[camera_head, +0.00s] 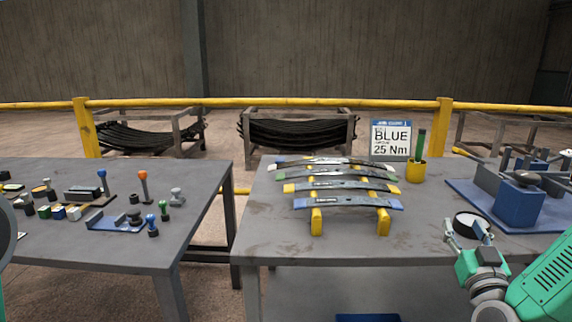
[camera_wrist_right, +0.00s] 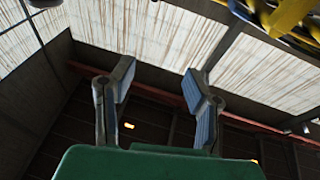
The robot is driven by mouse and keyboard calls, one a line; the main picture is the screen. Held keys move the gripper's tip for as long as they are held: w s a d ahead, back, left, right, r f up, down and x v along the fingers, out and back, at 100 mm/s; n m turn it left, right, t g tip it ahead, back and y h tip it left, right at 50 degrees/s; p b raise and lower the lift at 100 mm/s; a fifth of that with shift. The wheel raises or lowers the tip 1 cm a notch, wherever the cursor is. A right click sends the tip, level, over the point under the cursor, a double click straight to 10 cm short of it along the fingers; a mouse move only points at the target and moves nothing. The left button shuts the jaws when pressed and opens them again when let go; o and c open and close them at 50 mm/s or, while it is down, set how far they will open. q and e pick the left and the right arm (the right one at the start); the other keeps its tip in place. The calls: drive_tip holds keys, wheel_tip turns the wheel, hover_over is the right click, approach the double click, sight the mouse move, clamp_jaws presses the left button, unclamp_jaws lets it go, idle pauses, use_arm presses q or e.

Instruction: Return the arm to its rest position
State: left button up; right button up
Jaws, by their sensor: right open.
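My right gripper (camera_head: 468,230) is at the lower right of the head view, over the front edge of the right table (camera_head: 290,235). Its fingers are apart. In the right wrist view the two fingers (camera_wrist_right: 160,92) stand well apart with nothing between them, against the roof. A dark round piece with a pale rim (camera_head: 474,222) shows at the fingertips in the head view; I cannot tell whether they touch. My left gripper is not in view; only a bit of my left arm may show at the left edge.
Several curved leaf springs (camera_head: 345,203) lie on yellow supports. A "BLUE 25 Nm" sign (camera_head: 390,140), a yellow cup (camera_head: 416,171) and a blue fixture (camera_head: 520,205) stand on the right table. The left table (camera_head: 130,255) holds small tools. Yellow rails (camera_head: 270,102) run behind.

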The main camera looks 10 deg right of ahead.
drive_tip(key=s+a+f+n+g+y, duration=0.25)
drive_tip(key=a+f+g+y, duration=0.2)
drive_tip(key=a+f, duration=0.5)
drive_tip(key=s+a+f+n+g+y, duration=0.2)
drive_tip(key=s+a+f+g+y, duration=0.3)
drive_tip(key=f, duration=0.7)
drive_tip(key=s+a+f+g, duration=0.2)
drive_tip(key=s+f+g, duration=0.2)
drive_tip(key=s, duration=0.6)
drive_tip(key=s+a+f+g+h, duration=0.1)
drive_tip(key=s+a+f+g, duration=0.2)
drive_tip(key=s, duration=0.7)
wheel_tip(320, 180, down, 4)
drive_tip(key=shift+a+r+g, duration=0.1)
drive_tip(key=shift+a+g, duration=0.1)
drive_tip(key=shift+g, duration=0.75)
drive_tip(key=shift+w+n, duration=0.1)
drive_tip(key=shift+n, duration=0.15)
